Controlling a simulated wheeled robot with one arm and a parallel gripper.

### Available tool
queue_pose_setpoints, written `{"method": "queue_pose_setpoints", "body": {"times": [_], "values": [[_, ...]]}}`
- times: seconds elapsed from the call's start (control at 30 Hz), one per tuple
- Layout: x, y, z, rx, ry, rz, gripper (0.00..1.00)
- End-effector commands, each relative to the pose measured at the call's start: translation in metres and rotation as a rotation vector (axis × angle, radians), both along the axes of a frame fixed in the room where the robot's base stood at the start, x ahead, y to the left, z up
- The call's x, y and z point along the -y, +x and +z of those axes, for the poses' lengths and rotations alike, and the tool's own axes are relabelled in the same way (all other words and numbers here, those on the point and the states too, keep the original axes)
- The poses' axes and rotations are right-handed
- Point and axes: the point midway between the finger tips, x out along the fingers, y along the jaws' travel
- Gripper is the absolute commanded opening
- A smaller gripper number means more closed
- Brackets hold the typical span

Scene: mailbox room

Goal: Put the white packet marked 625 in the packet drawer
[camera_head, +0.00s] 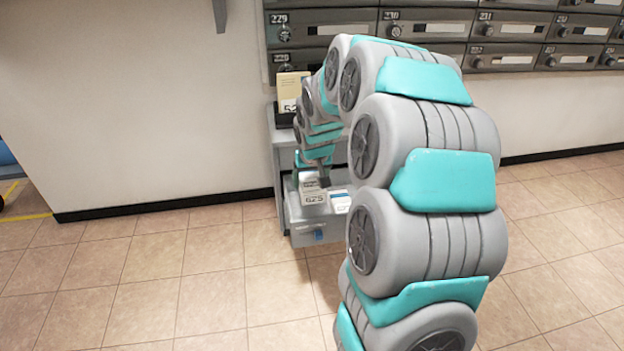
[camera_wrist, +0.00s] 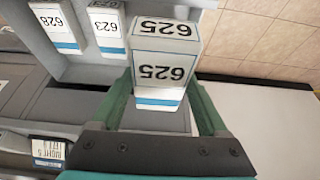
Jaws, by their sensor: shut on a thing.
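The white packet marked 625 (camera_wrist: 162,95) is between the two green fingers of my gripper (camera_wrist: 163,86) in the wrist view. Two of its faces show 625, and one has a blue stripe. My gripper is shut on it. In the head view the packet (camera_head: 313,198) is at the open grey drawer (camera_head: 305,238), low on the cabinet, with my gripper (camera_head: 316,184) just above it. I cannot tell whether the packet touches the drawer floor. White packets marked 628 (camera_wrist: 52,20) and 623 (camera_wrist: 105,24) lie beside it in the wrist view.
The grey cabinet (camera_head: 284,150) stands against the wall, with a yellowish packet (camera_head: 290,90) upright on top. Rows of dark mailboxes (camera_head: 425,27) hang above. My arm hides part of the cabinet. The tiled floor (camera_head: 170,290) left of the drawer is clear.

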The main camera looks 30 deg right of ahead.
Motion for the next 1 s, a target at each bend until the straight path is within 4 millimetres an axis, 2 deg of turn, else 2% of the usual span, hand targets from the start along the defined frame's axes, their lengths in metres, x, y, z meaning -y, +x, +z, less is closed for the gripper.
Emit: {"method": "queue_pose_setpoints", "body": {"times": [0.3, 1.0], "values": [[0.007, 0.024, -0.026, -0.001, 0.000, 0.001, 0.14], [0.011, 0.038, -0.099, -0.002, 0.000, 0.000, 0.14]]}}
